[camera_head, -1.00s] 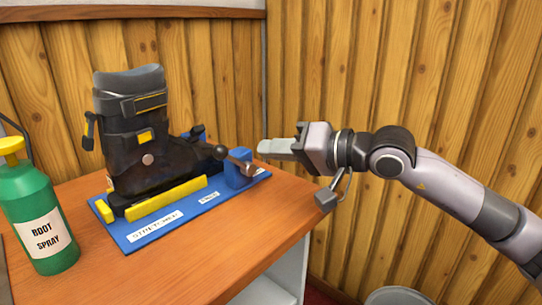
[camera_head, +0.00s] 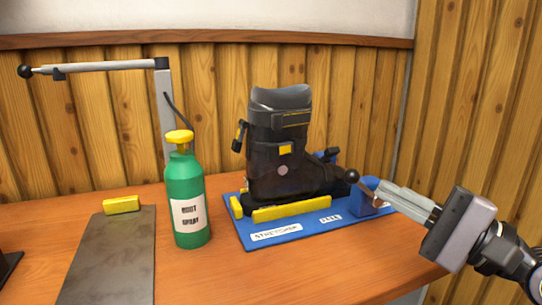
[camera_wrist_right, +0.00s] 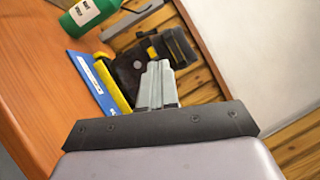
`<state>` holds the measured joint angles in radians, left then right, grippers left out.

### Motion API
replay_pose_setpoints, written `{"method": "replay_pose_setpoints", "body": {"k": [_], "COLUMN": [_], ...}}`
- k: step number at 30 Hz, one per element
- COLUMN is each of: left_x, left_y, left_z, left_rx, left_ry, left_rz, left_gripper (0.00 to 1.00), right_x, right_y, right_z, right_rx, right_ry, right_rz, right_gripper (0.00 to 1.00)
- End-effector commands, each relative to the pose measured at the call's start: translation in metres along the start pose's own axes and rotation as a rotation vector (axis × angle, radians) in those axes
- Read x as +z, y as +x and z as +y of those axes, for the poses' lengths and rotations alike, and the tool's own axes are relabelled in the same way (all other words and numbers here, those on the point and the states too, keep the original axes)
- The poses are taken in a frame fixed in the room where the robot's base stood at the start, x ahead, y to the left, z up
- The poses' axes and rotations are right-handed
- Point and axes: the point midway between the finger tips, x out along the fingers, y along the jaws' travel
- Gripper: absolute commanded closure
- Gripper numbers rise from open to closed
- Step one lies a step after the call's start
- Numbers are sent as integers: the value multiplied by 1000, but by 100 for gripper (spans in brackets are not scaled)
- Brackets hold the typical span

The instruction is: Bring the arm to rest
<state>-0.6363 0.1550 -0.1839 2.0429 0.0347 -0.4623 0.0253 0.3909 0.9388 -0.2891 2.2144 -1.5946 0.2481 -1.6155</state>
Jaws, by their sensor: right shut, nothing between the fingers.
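My right gripper (camera_head: 402,204) comes in from the right in the head view, at the right end of the bench. Its fingers are shut with nothing between them and point left toward the blue stretcher base (camera_head: 245,234). In the picture the fingertips overlap the blue block at the base's right end; I cannot tell if they touch it. A black ski boot (camera_head: 283,165) stands upright on the base. In the right wrist view the shut fingers (camera_wrist_right: 157,85) point at the boot (camera_wrist_right: 130,70). My left gripper is not in view.
A green boot spray bottle (camera_head: 186,205) with a yellow cap stands left of the boot. A grey plate (camera_head: 110,260) with a yellow block (camera_head: 122,204) lies further left. A jointed metal arm (camera_head: 110,66) stands behind. The front middle of the bench (camera_head: 300,275) is clear.

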Motion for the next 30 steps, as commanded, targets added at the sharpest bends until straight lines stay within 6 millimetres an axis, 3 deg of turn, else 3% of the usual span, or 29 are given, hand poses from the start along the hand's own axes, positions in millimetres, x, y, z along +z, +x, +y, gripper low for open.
{"method": "replay_pose_setpoints", "body": {"k": [1, 5, 8, 11, 15, 19, 20, 24, 30], "left_x": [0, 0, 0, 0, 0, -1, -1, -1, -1], "left_y": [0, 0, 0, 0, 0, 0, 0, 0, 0], "left_z": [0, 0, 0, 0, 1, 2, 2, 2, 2], "left_rx": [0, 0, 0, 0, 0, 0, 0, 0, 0], "left_ry": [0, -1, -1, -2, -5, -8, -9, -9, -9], "left_rz": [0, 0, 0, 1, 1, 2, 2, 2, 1], "left_gripper": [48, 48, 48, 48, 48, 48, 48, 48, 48], "right_x": [6, -1, -23, -53, -90, -100, -98, -73, -22], "right_y": [-2, -16, -37, -64, -111, -158, -169, -209, -243], "right_z": [0, -9, -5, 15, 73, 150, 169, 243, 308], "right_rx": [-96, -355, -571, -815, -1221, -1697, 1805, 1751, 1702], "right_ry": [223, 788, 1216, 1624, 2138, 2510, -2553, -2017, -1497], "right_rz": [-24, -56, -56, -36, 28, 129, -156, -221, -283], "right_gripper": [100, 100, 100, 100, 100, 100, 100, 100, 100]}}
